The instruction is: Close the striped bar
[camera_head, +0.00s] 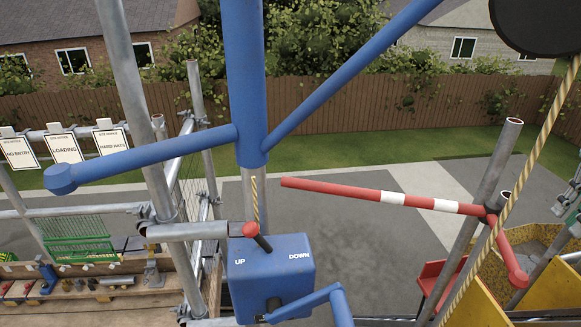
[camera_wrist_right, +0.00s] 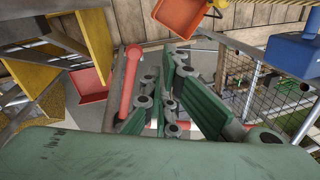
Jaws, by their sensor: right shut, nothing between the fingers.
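The striped bar (camera_head: 405,199) is red with white bands. In the head view it juts left from an upright grey pole (camera_head: 487,185), its free end in the air, apart from the blue hoist post. Its short red arm (camera_head: 510,252) bends down on the other side of the pole. In the right wrist view a red tube (camera_wrist_right: 131,75), which looks like part of the bar, stands just left of my right gripper (camera_wrist_right: 166,88). The green fingers are shut and empty; contact with the tube cannot be told. My left gripper is not in view.
A blue hoist control box (camera_head: 272,275) marked UP and DOWN stands left of the bar. A rope (camera_head: 510,190) hangs at the right, near yellow panels (camera_head: 553,290). A mesh guard (camera_wrist_right: 245,80) is right of my right gripper. A workbench with tools (camera_head: 90,300) is at lower left.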

